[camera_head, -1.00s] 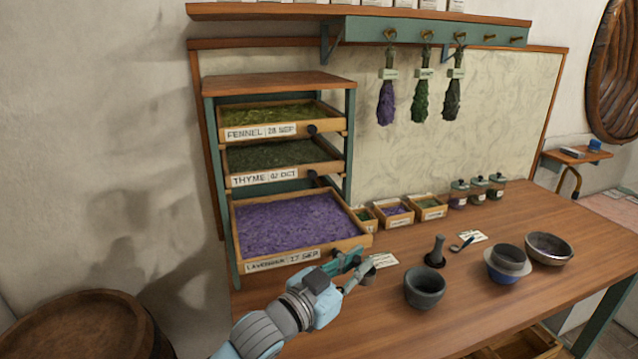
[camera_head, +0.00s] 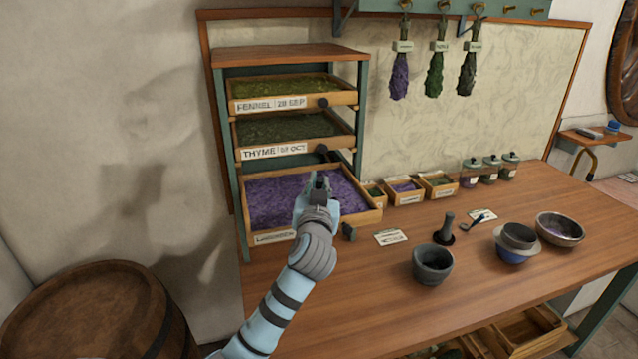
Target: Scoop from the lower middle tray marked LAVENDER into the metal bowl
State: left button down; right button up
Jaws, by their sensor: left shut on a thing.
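The lower tray marked LAVENDER (camera_head: 372,219) is pulled out from the rack and holds purple lavender (camera_head: 270,200). My left gripper (camera_head: 320,185) is over the front right part of this tray, pointing away from me. It is shut on a scoop, which the gripper almost wholly hides; I cannot tell whether it touches the lavender or carries any. The gripper and arm cover part of the tray's front and label. The metal bowl (camera_head: 561,230) stands at the right of the table, with a purplish tint inside. My right gripper is not in view.
The FENNEL tray (camera_head: 345,97) and THYME tray (camera_head: 340,142) sit above. A barrel (camera_head: 95,310) is at lower left.

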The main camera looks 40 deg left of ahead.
pick_arm(q)
notch_tip(320, 180, down, 2)
jog(key=shift+f+b, duration=0.1)
jog(key=shift+b, duration=0.45)
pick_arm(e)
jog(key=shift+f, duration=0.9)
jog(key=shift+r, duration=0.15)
pick_arm(q)
jog(key=shift+s+a+p, duration=0.4)
jog(key=shift+s+a, duration=0.35)
jog(key=shift+s, duration=0.3)
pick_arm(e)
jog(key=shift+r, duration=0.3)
pick_arm(q)
notch_tip(320, 180, up, 6)
jog(key=p, duration=0.5)
jog(key=shift+p, duration=0.3)
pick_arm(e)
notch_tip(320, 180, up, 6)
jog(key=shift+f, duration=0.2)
